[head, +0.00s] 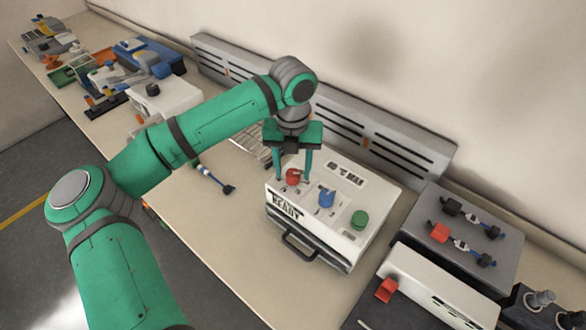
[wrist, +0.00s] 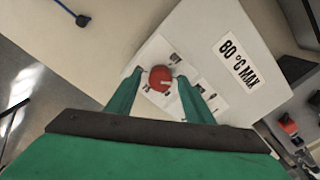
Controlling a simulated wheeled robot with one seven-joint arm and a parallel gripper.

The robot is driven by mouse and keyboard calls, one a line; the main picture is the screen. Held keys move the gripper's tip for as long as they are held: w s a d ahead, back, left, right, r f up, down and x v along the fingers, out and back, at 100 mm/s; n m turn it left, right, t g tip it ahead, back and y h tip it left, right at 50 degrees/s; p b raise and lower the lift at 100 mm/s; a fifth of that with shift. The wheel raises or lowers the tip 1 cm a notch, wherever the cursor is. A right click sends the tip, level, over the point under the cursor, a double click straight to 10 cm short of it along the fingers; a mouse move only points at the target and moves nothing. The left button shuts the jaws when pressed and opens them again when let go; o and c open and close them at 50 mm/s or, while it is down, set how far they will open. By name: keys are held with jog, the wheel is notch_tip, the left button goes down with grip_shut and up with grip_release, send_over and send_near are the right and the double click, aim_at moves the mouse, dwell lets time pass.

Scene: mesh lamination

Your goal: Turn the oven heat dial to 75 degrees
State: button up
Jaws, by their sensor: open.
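The oven (head: 371,183) is a white box with a sloped top, a black handle at the front, and the labels "80 °C MAX" and "READY". A red round dial (head: 293,176) sits at its left, with a blue dial (head: 326,198) and a green round knob (head: 359,219) further right. My gripper (head: 293,179) is open, its green fingers pointing down on either side of the red dial. In the wrist view the red dial (wrist: 160,78) shows between the fingertips, with a light pointer mark and small scale print around it. I cannot read the dial's setting or tell whether the fingers touch it.
A grey slotted panel (head: 410,147) runs along the wall behind the oven. A dark tray with connectors (head: 470,238) and a white unit with a red part (head: 440,290) stand at the right. A blue tool (head: 214,178) lies left of the oven. Bench in front is mostly clear.

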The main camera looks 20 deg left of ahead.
jog(key=shift+f, duration=0.3)
jog(key=c, duration=1.1)
jog(key=shift+o, duration=0.2)
